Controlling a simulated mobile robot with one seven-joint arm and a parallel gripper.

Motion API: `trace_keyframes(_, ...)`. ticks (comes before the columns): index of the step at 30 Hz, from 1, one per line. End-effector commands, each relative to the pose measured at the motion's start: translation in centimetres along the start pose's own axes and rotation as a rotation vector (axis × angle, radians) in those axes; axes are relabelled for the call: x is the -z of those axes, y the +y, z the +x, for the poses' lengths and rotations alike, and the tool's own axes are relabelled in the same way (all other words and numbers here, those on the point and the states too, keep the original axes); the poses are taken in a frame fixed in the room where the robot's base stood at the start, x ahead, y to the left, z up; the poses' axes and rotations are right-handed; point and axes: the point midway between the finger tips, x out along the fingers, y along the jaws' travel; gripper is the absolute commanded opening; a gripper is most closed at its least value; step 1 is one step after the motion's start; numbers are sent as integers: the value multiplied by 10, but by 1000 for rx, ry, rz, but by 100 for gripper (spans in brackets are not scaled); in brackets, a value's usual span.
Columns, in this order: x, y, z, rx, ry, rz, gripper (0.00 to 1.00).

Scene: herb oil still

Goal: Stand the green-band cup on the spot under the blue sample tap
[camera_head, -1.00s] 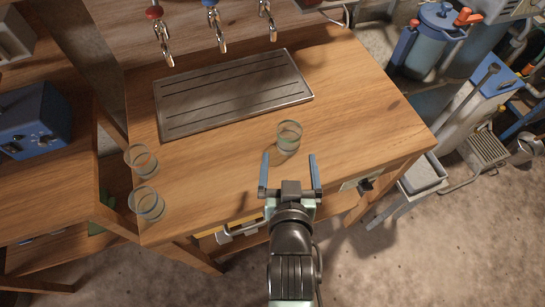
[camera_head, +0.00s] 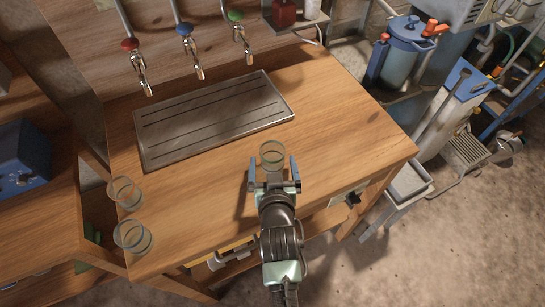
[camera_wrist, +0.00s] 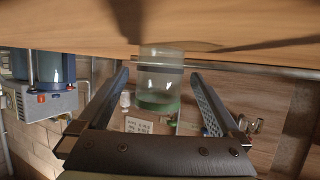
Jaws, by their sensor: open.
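A clear glass cup (camera_head: 272,153) stands upright on the wooden bench, near its front edge. In the wrist view the cup (camera_wrist: 160,80) appears upside down and shows a green band. My gripper (camera_head: 272,163) is open, its fingers at either side of the cup, apart from it. In the wrist view the gripper (camera_wrist: 159,75) frames the cup with a gap on both sides. The blue sample tap (camera_head: 190,48) hangs at the back wall between the red tap (camera_head: 135,60) and the green tap (camera_head: 241,30). No marked spot is distinguishable under it.
A slotted metal drip tray (camera_head: 160,150) lies under the taps and is empty. Two more glass cups, one (camera_head: 124,193) behind the other (camera_head: 132,236), stand at the bench's left edge. The bench (camera_head: 350,130) right of the tray is clear.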

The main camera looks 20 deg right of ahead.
Motion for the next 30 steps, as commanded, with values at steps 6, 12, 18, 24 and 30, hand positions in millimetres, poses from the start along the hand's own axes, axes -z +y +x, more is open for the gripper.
trace_keyframes(6,0,0,22,-1,0,0,100)
trace_keyframes(12,0,0,24,-1,1,0,100)
trace_keyframes(18,0,0,24,-1,1,0,78)
trace_keyframes(24,0,0,24,-1,1,0,42)
trace_keyframes(30,0,0,24,-1,1,0,6)
